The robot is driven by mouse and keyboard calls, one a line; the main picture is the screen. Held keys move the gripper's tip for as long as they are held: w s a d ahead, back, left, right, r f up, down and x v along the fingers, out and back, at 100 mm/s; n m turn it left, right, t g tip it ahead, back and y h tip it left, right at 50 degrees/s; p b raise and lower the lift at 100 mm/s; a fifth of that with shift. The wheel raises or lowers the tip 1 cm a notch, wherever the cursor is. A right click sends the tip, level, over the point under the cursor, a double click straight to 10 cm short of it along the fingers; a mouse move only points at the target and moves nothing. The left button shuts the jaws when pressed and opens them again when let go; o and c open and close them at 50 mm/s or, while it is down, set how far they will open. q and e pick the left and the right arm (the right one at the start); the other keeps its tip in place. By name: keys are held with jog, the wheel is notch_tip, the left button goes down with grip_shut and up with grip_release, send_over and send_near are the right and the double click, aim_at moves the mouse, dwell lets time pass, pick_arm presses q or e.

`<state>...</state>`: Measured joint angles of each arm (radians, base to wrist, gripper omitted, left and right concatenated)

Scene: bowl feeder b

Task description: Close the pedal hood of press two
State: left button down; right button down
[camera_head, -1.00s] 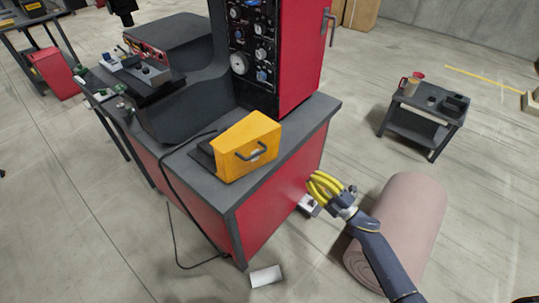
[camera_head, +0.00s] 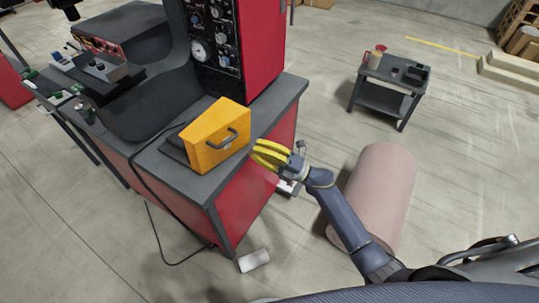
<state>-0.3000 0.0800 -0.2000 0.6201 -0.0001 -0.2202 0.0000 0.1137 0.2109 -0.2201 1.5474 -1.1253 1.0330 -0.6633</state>
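The yellow pedal hood (camera_head: 215,137), a box with a dark bar handle (camera_head: 222,138) on its front face, sits on the grey top of the red press cabinet (camera_head: 258,183). A dark flat base (camera_head: 174,150) shows at its left side. The hood's inside is hidden from here. My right gripper (camera_head: 268,155) has yellow fingers, spread with gaps between them and nothing held. It is to the right of and a little below the hood in the picture, by the cabinet's edge, seemingly apart from the handle. My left gripper is not in view.
The control panel (camera_head: 211,38) rises behind the hood. A black cable (camera_head: 148,195) runs over the cabinet's edge to the floor. A pinkish roll (camera_head: 378,195) lies right of my arm. A small grey cart (camera_head: 388,100) stands beyond it. A white box (camera_head: 254,260) lies on the floor.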

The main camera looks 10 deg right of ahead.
aim_at(221, 141)
jog(key=shift+x, duration=2.7)
jog(key=shift+a+r, duration=0.1)
